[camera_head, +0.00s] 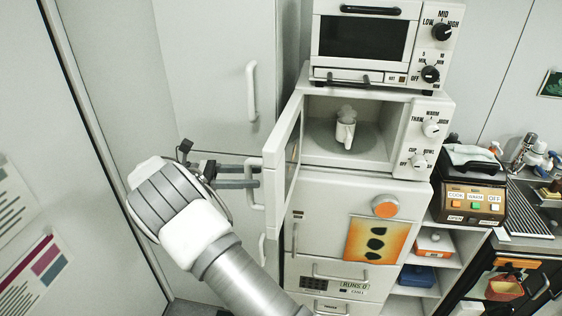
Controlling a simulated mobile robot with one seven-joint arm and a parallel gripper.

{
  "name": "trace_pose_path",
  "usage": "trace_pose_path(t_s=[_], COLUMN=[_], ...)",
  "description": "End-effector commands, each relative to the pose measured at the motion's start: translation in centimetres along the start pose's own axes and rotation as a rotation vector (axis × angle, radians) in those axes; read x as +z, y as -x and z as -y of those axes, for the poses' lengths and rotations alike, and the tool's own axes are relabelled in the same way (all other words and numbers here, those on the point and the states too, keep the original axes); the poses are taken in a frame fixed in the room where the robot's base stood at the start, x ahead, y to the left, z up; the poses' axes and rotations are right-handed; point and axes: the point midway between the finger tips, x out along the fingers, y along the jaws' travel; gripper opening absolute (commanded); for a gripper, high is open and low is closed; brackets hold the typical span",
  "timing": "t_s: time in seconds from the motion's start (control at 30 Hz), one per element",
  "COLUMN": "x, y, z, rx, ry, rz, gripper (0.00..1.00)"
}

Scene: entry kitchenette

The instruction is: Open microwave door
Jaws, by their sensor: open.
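The white microwave (430,128) stands on a white cabinet, below a toaster oven. Its door (286,150) is swung wide open to the left, so the cavity shows. A small white cup-like item (346,128) stands on the round plate inside. The door's handle (256,184) is on the door's outer face, at its left. My gripper (258,176) is open, with its fingers pointing right and reaching the handle. I cannot tell whether the fingers touch the handle or the door.
The toaster oven (364,38) sits on top of the microwave. A tall cabinet with a handle (251,92) stands behind my gripper. The cabinet below the microwave has an orange picture (376,241) on it. A dark appliance with buttons (472,198) and a sink area are at the right.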

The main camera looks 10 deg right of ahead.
Motion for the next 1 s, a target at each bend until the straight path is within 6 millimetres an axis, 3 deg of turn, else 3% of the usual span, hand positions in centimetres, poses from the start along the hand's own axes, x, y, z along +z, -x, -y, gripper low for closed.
trace_pose_path(t_s=[0.1, 0.7, 1.0], x=[2.1, 7.5, 8.7], y=[-0.5, -9.7, -11.6], z=[0.1, 1.4, 1.7], rx=[-0.002, -0.002, -0.001], ry=[-0.003, -0.001, -0.001], rz=[-0.001, -0.001, 0.000], gripper=[0.52, 0.52, 0.52])
